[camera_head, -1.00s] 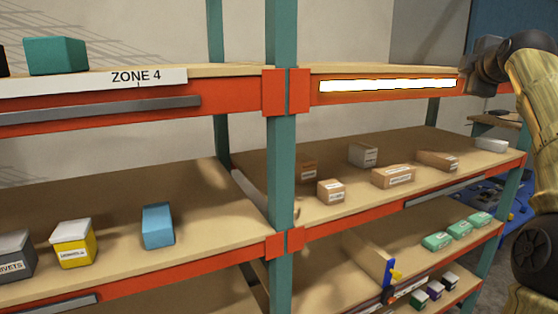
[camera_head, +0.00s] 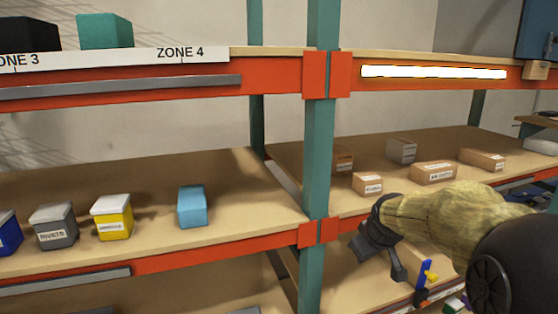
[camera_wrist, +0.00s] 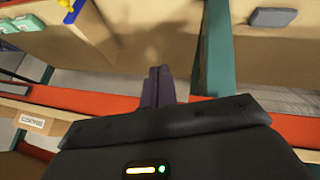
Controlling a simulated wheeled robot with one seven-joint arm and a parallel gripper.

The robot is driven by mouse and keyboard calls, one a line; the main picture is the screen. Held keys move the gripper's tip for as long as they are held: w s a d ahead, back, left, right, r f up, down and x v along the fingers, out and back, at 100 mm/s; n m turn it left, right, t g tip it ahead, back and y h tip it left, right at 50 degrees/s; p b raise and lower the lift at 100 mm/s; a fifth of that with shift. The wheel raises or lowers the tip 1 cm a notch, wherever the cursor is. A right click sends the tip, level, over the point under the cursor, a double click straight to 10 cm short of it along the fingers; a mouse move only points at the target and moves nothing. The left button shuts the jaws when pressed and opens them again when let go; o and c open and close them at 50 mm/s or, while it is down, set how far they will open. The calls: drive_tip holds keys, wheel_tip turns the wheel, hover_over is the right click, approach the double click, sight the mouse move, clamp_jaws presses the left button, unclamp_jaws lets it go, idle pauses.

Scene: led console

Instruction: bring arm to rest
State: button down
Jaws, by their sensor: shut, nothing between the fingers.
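My gripper (camera_head: 398,272) hangs in front of the right-hand shelving bay, at the height of the middle shelf's front edge and below it. Its fingers are together with nothing between them; they also show as a dark pair in the wrist view (camera_wrist: 155,84). My arm, in a mottled tan cover, comes in from the lower right and covers part of the middle shelf's front beam. The gripper appears apart from the shelf, though the exact gap cannot be told.
A green upright post (camera_head: 319,130) stands left of the gripper. The lit LED strip (camera_head: 433,72) is on the upper orange beam. Cardboard boxes (camera_head: 433,172) sit on the middle shelf. A blue and yellow item (camera_head: 427,272) is on the lower shelf, close right of the gripper in the picture.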

drive_tip(key=s+a+f+m+g, duration=0.2)
drive_tip(key=s+f, duration=0.6)
drive_tip(key=s, duration=0.2)
drive_tip(key=s+a+f+m+g+b, duration=0.1)
drive_tip(key=s+a+f+m+g, duration=0.1)
drive_tip(key=s+f, duration=0.5)
drive_tip(key=s+a+m, duration=0.1)
drive_tip(key=s, duration=0.2)
drive_tip(key=shift+a+f, duration=0.3)
drive_tip(key=shift+f, duration=0.1)
